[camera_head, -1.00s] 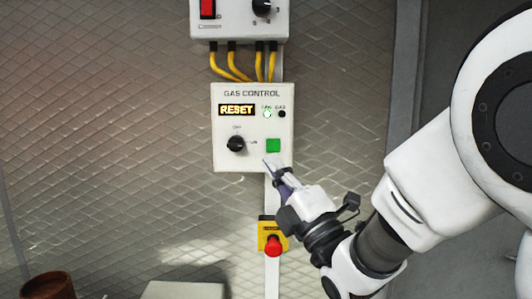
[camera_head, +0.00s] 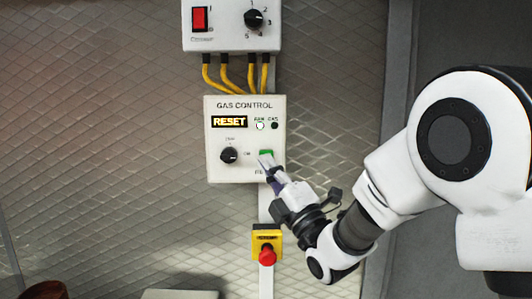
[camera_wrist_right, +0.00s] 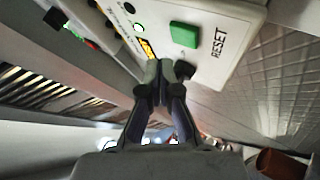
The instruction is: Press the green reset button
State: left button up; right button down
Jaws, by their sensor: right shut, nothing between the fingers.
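The green reset button (camera_head: 266,154) is on the lower right of the white gas control box (camera_head: 217,171). The button also shows in the right wrist view (camera_wrist_right: 184,34), beside the word RESET. My right gripper (camera_head: 267,164) is shut and empty, its fingertips at the button's lower edge in the head view and covering part of it. In the right wrist view the fingertips (camera_wrist_right: 161,76) lie just below the button in the picture. I cannot tell whether they touch the box face. My left gripper is not in view.
The box has a lit RESET display (camera_head: 229,121) and a black knob (camera_head: 229,155). A red emergency button (camera_head: 267,256) on a yellow housing sits below. A switch box (camera_head: 232,40) with yellow cables hangs above. The wall to the left is clear.

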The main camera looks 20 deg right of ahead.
jog(key=shift+w+d, duration=0.2)
jog(key=shift+w, duration=0.6)
jog(key=shift+f, duration=0.1)
dwell(0.7)
jog(key=shift+w+d+b, duration=0.1)
jog(key=shift+w+b, duration=0.15)
jog(key=shift+b, duration=0.25)
jog(key=shift+w, duration=0.1)
